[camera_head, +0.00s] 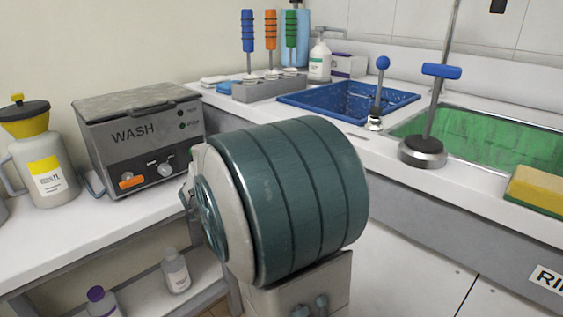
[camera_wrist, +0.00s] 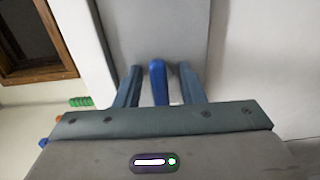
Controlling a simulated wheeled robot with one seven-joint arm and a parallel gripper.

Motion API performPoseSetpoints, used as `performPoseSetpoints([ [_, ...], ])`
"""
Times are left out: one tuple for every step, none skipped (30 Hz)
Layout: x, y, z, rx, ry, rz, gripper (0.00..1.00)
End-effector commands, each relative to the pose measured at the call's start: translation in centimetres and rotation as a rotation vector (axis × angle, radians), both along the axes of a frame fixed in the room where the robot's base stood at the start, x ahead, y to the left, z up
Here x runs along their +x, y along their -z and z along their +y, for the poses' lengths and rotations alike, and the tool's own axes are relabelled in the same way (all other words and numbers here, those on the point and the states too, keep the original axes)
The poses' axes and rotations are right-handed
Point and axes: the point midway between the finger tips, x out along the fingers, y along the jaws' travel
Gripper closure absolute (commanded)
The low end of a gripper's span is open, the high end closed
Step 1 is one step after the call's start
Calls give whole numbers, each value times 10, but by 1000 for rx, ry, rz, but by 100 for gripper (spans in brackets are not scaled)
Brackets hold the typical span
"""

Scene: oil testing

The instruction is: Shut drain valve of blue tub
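The blue tub (camera_head: 330,112) is set into the counter at the back middle in the head view. An upright lever with a blue ball knob (camera_head: 382,63) stands at its right front corner. In the wrist view, my gripper (camera_wrist: 160,85) is open, with one teal finger on each side of a blue handle (camera_wrist: 157,82). Gaps show between the handle and both fingers. I cannot tell for certain that this handle is the drain valve's. My gripper does not show in the head view, where a large teal part of my arm blocks the middle.
A green tub (camera_head: 500,140) lies at the right, with a blue T-handled tool (camera_head: 430,110) on the rim by it and a sponge (camera_head: 540,188) near. A WASH machine (camera_head: 140,135) and a yellow-topped jug (camera_head: 45,165) stand at the left. Several coloured-handled brushes stand behind.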

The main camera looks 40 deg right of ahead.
Motion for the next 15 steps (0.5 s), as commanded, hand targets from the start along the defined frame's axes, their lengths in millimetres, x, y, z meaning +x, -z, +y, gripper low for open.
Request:
performPoseSetpoints([
  [0,0,0,0,0,1,64],
  [0,0,0,0,0,1,64],
  [0,0,0,-1,0,1,64],
  [0,0,0,-1,0,1,64],
  [0,0,0,-1,0,1,64],
  [0,0,0,-1,0,1,64],
  [0,0,0,-1,0,1,64],
  [0,0,0,-1,0,1,64],
  [0,-1,2,-1,-1,1,64],
  [0,-1,3,0,-1,1,64],
  [0,-1,6,0,-1,1,64],
  [0,-1,10,0,-1,1,64],
  [0,-2,14,0,-2,1,64],
  [0,-2,19,0,-4,2,64],
  [-1,-3,27,-1,-5,1,64],
])
